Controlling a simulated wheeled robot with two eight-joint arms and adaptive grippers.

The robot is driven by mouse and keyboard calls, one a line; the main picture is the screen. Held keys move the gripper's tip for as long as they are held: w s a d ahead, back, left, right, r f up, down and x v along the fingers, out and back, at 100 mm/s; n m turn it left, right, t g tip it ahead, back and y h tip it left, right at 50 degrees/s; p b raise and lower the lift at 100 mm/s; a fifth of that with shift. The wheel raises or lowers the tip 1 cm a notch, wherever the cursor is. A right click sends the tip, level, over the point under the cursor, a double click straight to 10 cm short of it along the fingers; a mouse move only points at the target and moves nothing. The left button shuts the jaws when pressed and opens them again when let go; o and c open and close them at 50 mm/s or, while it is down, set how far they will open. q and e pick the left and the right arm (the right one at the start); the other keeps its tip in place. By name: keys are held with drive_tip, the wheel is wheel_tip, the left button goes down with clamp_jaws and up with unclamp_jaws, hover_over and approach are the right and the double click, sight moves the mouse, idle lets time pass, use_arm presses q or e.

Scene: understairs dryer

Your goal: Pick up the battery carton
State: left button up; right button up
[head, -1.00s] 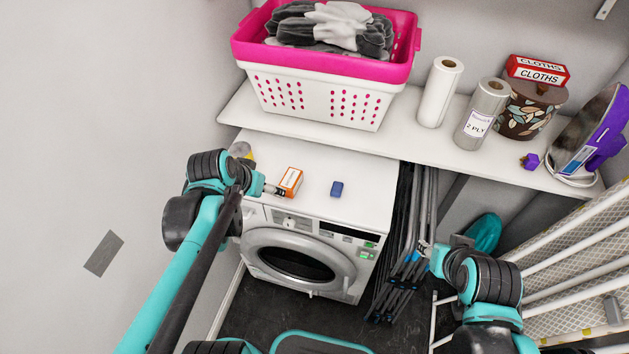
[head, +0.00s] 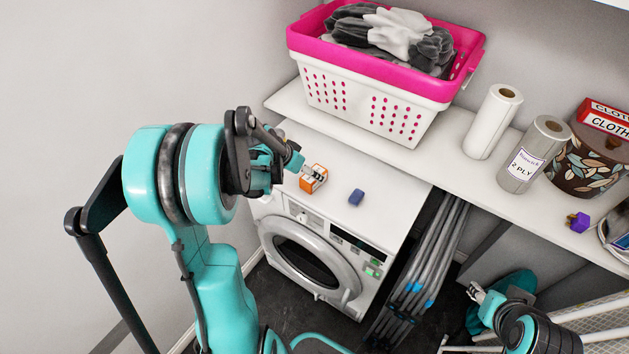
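The battery carton appears to be the small orange and white box (head: 314,184) at the back left of the white dryer's top (head: 385,192). My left gripper (head: 312,174) reaches it from the left, with its fingertips at the box and part of a finger in front of it. How tightly the fingers close is too small to tell, and so is whether the box still rests on the top. My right gripper (head: 477,292) is low at the right, apart from everything on the dryer, and looks open and empty.
A shelf (head: 455,150) behind holds a pink and white laundry basket (head: 365,105), paper rolls (head: 493,121) and a leaf-patterned bin (head: 588,165). Folded grey poles (head: 425,265) stand right of the dryer.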

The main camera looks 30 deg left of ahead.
use_arm(q)
drive_tip(key=b+x, duration=0.1)
drive_tip(key=x, duration=0.2)
drive_tip(key=shift+w+d+f, duration=0.15)
drive_tip(key=shift+w+f, duration=0.1)
drive_tip(key=shift+r, duration=0.15)
drive_tip(key=c, duration=1.5)
drive_tip(key=shift+r, duration=0.15)
